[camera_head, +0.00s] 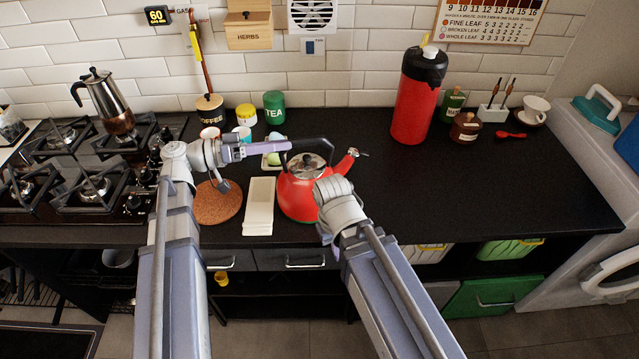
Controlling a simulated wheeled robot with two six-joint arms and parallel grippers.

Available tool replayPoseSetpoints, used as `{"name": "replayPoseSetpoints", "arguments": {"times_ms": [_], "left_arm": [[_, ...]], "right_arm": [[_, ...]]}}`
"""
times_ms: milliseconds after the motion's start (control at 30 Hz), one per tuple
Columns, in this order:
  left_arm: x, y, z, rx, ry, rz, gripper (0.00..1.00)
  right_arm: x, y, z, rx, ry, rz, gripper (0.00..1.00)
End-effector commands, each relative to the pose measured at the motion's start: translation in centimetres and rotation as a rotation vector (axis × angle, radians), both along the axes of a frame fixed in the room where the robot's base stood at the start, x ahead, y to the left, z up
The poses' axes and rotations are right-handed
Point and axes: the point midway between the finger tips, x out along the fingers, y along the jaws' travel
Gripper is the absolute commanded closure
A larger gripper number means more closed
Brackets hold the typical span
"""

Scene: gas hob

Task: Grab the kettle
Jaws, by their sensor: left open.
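My left gripper (283,148) reaches in from the left at handle height and is open. Its tips are at the left end of the handle; I cannot tell whether they touch it or whether the handle lies between them. My right arm's wrist (342,200) covers the kettle's lower right side.
A cork mat (218,203) and a pale rectangular dish (259,207) lie left of the kettle. Tins and cups stand behind. A tall red flask (415,100) stands at back right. The gas hob (85,170) with a moka pot (105,100) is at left. The counter right of the kettle is clear.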

Motion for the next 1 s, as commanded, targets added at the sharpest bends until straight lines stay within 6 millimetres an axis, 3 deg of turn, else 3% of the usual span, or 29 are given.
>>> {"name": "replayPoseSetpoints", "arguments": {"times_ms": [233,633,1000], "left_arm": [[0.1,0.0,0.0,-0.007,-0.007,0.001,0.38],[0.5,-2.7,-0.1,-0.006,-0.006,0.0,0.38],[1.5,-7.2,-0.1,-0.006,-0.006,-0.001,0.38]], "right_arm": [[0.0,0.0,-0.2,0.0,0.0,0.0,1.0],[0.0,0.0,-0.2,0.0,0.0,0.0,1.0],[0.0,0.0,-0.3,0.0,0.0,0.0,1.0]]}}
